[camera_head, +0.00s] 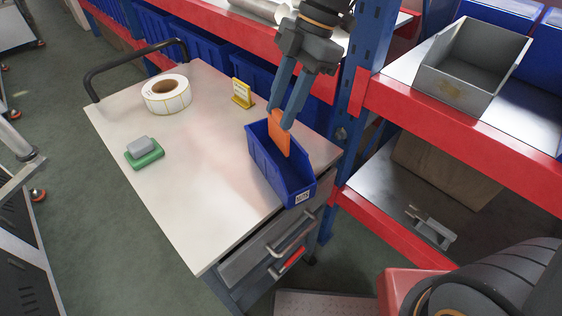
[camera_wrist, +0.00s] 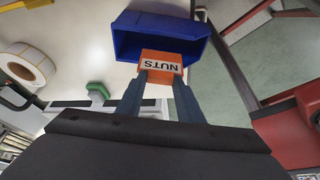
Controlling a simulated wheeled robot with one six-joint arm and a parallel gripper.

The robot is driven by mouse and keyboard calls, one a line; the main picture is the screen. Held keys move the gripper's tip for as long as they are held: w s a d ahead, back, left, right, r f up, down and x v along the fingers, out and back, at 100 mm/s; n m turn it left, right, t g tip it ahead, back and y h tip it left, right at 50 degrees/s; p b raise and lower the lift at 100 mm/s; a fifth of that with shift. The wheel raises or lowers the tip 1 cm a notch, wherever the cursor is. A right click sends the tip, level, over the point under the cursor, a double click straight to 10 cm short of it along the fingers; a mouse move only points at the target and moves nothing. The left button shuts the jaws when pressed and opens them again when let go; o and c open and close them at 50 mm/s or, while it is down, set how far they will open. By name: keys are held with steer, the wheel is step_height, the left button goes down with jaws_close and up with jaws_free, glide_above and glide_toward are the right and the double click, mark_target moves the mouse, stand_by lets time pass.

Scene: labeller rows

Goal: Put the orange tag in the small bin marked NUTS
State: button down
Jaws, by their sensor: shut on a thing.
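My gripper (camera_head: 281,116) points down over the small blue bin (camera_head: 269,176) and is shut on the orange tag (camera_head: 279,136). The tag hangs from the fingertips, its lower end overlapping the bin's opening; I cannot tell whether it touches the bin. The bin stands on the cart top near its right edge, with a small white label (camera_head: 302,197) on its front. In the wrist view, the tag (camera_wrist: 149,56) has a white face reading NUTS, upside down, between the fingertips (camera_wrist: 160,77). The blue bin (camera_wrist: 130,42) lies behind it.
On the cart top (camera_head: 190,215) are a label roll (camera_head: 180,99), a yellow sign (camera_head: 242,92) and a green block with a grey top (camera_head: 147,157). A red-edged shelf rack (camera_head: 450,122) with a grey bin (camera_head: 450,90) stands close on the right. The cart's front left is clear.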

mark_target(280, 137)
step_height(280, 137, down, 9)
steer(key=p, duration=0.2)
steer(key=shift+f, duration=0.2)
steer(key=shift+s+a+f, duration=0.1)
steer(key=shift+f, duration=0.1)
steer(key=c, duration=1.2)
jaws_free()
steer(key=shift+r, duration=0.2)
